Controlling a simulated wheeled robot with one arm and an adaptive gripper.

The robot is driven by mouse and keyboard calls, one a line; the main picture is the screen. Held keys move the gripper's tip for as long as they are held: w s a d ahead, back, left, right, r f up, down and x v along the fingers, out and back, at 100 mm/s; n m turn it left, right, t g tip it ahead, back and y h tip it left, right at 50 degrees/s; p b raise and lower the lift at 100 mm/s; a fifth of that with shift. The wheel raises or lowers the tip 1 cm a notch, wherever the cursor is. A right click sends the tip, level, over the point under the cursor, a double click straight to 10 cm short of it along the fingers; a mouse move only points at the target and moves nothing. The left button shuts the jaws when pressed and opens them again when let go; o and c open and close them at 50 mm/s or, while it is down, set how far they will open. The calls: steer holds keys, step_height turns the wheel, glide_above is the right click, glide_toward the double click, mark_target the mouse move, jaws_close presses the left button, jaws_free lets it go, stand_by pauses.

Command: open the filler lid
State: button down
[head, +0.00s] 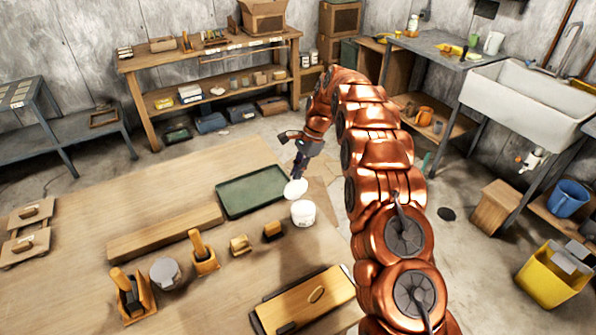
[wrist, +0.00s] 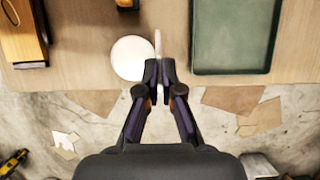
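The filler tub (head: 303,216) is a small white round container standing on the wooden table, right of the green tray. It also shows in the wrist view as a white round shape (wrist: 130,58). The filler lid (head: 295,189) is a white disc, apart from the tub and just above and beside it in the head view. In the wrist view the lid (wrist: 158,44) is seen edge-on, as a thin white strip between the fingertips. My gripper (wrist: 159,70) is shut on it; in the head view my gripper (head: 299,168) is above the disc. The tub's inside is not clear.
A green tray (head: 222,208) lies left of the tub. A wooden-topped box (head: 290,310) stands at the table's front right. Small wooden tools, including a block (head: 239,246), and a grey-topped jar (head: 165,271) stand to the left. The table edge is close to the tub.

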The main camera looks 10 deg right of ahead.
steer(key=shift+f, duration=0.15)
stand_by(0.7)
steer(key=c, duration=1.3)
jaws_free()
steer(key=shift+c, duration=0.2)
steer(key=shift+r, duration=0.2)
steer(key=v, duration=0.7)
steer(key=shift+r, duration=0.15)
